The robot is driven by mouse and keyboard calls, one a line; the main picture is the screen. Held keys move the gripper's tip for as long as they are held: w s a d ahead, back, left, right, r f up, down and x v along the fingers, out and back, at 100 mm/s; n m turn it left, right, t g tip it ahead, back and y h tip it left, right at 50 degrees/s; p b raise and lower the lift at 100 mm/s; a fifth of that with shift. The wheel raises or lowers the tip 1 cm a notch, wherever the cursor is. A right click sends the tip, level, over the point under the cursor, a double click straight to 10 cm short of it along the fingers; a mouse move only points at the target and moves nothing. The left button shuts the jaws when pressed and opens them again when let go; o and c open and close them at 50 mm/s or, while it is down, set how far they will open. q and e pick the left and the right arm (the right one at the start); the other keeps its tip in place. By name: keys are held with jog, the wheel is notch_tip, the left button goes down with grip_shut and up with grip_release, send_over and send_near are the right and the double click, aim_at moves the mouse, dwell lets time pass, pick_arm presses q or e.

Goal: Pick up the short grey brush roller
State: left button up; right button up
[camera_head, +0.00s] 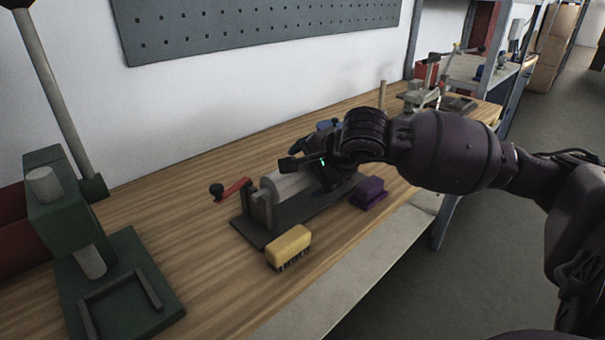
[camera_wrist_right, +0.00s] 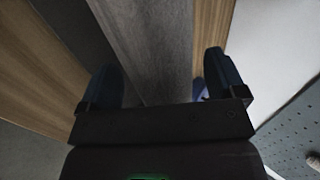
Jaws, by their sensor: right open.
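The short grey brush roller (camera_head: 283,187) lies in a dark stand (camera_head: 258,232) with a red crank (camera_head: 234,189) at its left end, on the wooden bench. My right gripper (camera_head: 316,162) is over the roller's right part and hides much of it. In the right wrist view, my open right gripper (camera_wrist_right: 163,84) has one dark blue finger on each side of a long grey surface, which looks like the roller (camera_wrist_right: 155,40). I cannot tell whether the fingers touch it. My left gripper is not in view.
A yellow brush (camera_head: 289,246) stands in front of the stand, and a purple block (camera_head: 368,192) lies to its right. A green press-like machine (camera_head: 120,285) is at the left. More tools (camera_head: 422,95) stand at the far end. Bare bench (camera_head: 185,215) lies left of the stand.

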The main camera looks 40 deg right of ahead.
jog(key=shift+w+f, duration=0.25)
jog(key=shift+f, duration=0.05)
jog(key=shift+r, duration=0.1)
jog(key=c, duration=1.2)
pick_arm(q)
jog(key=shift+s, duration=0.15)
pick_arm(e)
jog(key=shift+o, duration=0.2)
jog(key=shift+r, duration=0.1)
notch_tip(320, 180, up, 12)
jog(key=shift+f+p, duration=0.15)
jog(key=shift+p, duration=0.85)
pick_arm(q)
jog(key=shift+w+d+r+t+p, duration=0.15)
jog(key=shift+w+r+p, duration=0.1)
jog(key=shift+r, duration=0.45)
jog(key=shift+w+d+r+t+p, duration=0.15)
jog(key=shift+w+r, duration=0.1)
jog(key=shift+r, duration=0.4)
pick_arm(e)
notch_tip(320, 180, up, 8)
